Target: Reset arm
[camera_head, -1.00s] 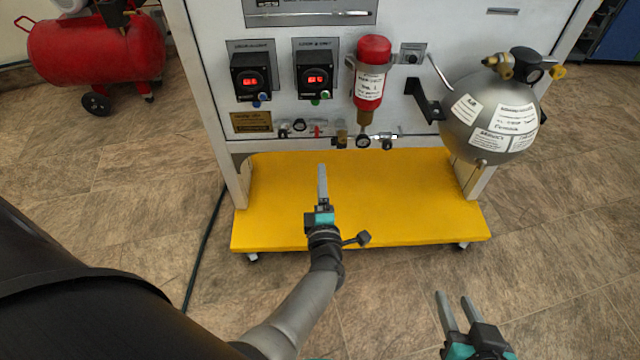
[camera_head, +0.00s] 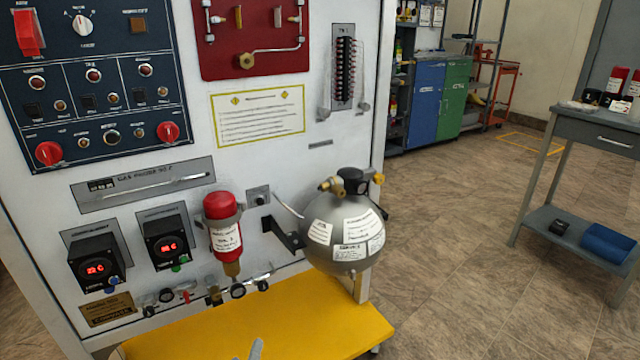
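The oxygen trainer (camera_head: 290,175) is a white upright panel with gauges, knobs and fittings, standing on a yellow base (camera_head: 330,320). A grey tip (camera_head: 256,348), which looks like a finger of my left gripper, shows at the bottom edge in front of the yellow base. The rest of that gripper is below the picture, so its opening cannot be judged. It appears to hold nothing at the visible tip. My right gripper is outside the picture.
A grey round tank (camera_head: 345,235) sticks out from the panel's right side, beside a red cylinder (camera_head: 222,235). A grey workbench (camera_head: 575,125) stands at the right. Blue and green cabinets (camera_head: 425,100) are behind. The floor between is clear.

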